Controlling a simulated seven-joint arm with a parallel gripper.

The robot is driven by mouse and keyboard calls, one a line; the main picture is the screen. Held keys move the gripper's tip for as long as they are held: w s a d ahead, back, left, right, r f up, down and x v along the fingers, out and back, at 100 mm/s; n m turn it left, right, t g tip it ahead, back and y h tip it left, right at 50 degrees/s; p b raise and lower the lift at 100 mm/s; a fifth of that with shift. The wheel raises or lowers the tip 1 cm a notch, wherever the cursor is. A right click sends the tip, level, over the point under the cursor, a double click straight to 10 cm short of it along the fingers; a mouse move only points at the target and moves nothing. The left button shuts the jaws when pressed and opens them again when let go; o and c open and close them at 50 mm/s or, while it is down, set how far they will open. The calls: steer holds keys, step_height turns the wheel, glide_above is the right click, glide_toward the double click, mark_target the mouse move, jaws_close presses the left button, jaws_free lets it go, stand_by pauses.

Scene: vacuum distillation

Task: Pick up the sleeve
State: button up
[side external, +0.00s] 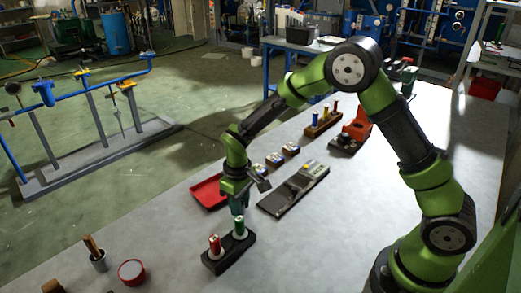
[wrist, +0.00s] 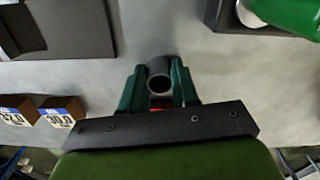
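The sleeve looks to be a short dark grey hollow tube (wrist: 158,66), seen end-on between my fingers in the wrist view. My gripper (wrist: 158,88) has one green finger on each side of it, close to its wall. I cannot tell whether the fingers press on it or only stand beside it. In the side external view my gripper (side external: 239,206) points down, low over the table, behind the black block as seen there. I cannot make out the sleeve in that view.
The black block (side external: 229,257) holds a red can (side external: 215,244) and a green can (side external: 239,228) close to my gripper. A red tray (side external: 209,193) lies to the left. A flat grey device (side external: 294,188) and small labelled blocks (side external: 274,160) are behind. The front right table is clear.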

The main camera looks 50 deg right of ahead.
jaws_close()
steer(key=shift+r, duration=0.15)
